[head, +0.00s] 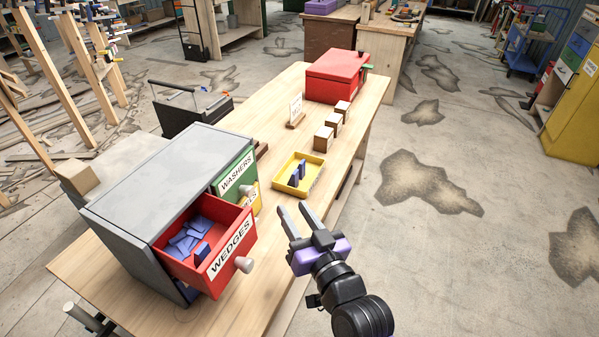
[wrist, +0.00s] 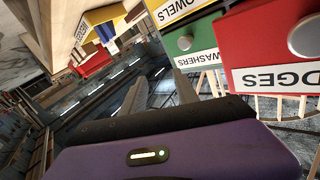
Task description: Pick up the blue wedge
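Several blue wedges (head: 185,238) lie in the open red drawer (head: 225,258) labelled WEDGES, at the lower left of the head view. More blue wedges (head: 298,174) stand in a small yellow tray (head: 283,180) on the bench; they also show in the wrist view (wrist: 104,33). My gripper (head: 292,206) is open and empty. It is at the near right side of the bench, below the yellow tray and right of the drawer in the picture. In the wrist view its two fingers (wrist: 160,78) are apart with nothing between them.
The grey cabinet (head: 165,170) also has a green WASHERS drawer (head: 236,176) and a yellow drawer, both seemingly pulled out less. Wooden blocks (head: 324,139), a small sign (head: 295,110) and a red box (head: 337,75) stand farther along the bench (head: 270,140). Floor to the right is open.

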